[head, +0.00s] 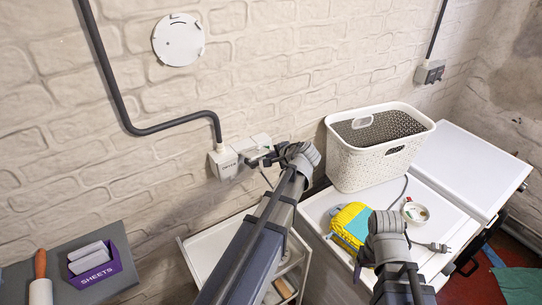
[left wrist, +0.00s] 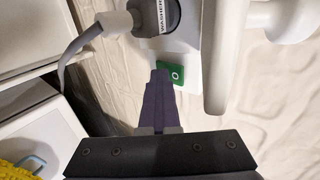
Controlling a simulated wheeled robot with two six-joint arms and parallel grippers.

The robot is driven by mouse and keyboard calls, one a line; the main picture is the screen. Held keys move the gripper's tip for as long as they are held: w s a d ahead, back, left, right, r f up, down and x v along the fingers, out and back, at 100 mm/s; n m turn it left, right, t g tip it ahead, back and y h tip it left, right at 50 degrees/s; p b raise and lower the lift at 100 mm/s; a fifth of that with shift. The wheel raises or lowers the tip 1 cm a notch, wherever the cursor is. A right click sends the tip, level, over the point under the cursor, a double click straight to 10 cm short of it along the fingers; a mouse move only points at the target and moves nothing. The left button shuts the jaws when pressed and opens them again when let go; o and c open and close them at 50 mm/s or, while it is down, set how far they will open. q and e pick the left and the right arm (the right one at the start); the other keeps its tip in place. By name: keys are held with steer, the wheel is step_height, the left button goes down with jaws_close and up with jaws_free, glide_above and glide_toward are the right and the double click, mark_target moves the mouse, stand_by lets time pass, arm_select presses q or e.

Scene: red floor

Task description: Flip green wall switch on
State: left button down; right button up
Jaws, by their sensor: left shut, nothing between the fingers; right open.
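The green switch (left wrist: 174,73), with a white ring mark, sits on a white wall socket in the left wrist view. My left gripper (head: 262,160) is shut and empty at the socket's right part. In the left wrist view its dark fingertips (left wrist: 161,74) are right at the green switch and overlap its left edge; whether they touch cannot be told. My right gripper (head: 360,265) is open, low over the white appliance's front.
A plug labelled WASHER (left wrist: 155,17) with a grey cable is beside the switch. A purple SHEETS box (head: 95,266) is at lower left.

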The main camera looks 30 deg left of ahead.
arm_select(q)
steer(key=shift+a+r, duration=0.1)
arm_select(e)
steer(key=shift+r, duration=0.1)
arm_select(q)
steer(key=shift+r+p, duration=0.7)
steer(key=shift+p, duration=0.1)
arm_select(e)
steer(key=shift+r, duration=0.7)
